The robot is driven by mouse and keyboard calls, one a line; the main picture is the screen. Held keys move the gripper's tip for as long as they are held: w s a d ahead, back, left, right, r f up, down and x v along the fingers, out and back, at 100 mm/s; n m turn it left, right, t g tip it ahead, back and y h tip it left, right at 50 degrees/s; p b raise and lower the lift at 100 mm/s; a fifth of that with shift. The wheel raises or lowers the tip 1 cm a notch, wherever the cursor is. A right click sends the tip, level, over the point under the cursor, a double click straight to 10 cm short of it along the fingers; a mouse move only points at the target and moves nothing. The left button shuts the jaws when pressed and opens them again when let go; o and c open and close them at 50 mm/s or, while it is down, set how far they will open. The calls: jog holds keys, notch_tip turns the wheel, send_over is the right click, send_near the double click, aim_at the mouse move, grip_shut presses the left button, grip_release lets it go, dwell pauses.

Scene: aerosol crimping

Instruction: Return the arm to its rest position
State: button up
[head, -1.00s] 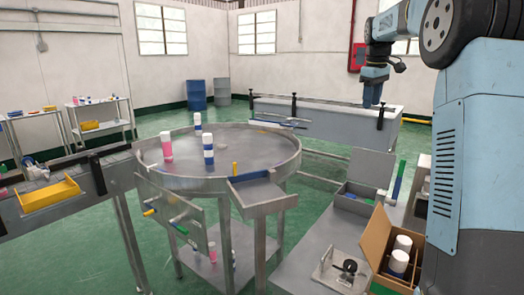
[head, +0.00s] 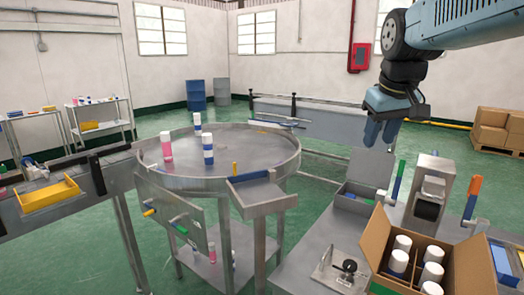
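My gripper (head: 378,138) hangs from my blue arm at the upper right of the head view, pointing down. It is in the air in front of the grey conveyor at the back, above the right bench. Two blue fingers show close together with at most a narrow gap, and nothing is seen between them. I cannot tell whether they are shut.
A round steel table (head: 240,146) holds several cans, including a pink one (head: 167,147) and a blue-and-white one (head: 208,148). On the right bench stand an open cardboard box (head: 384,251) of cans and a crimping device (head: 432,190). Pallet boxes (head: 492,128) stand behind.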

jog(key=s+a+f+m+t, duration=0.1)
jog(key=s+a+f+m, duration=0.1)
jog(key=s+f, duration=0.7)
jog(key=s, duration=0.3)
jog(key=shift+s+f+y, duration=0.15)
jog(key=shift+s+y, duration=0.05)
jog(key=shift+y, duration=0.1)
jog(key=shift+s, duration=0.1)
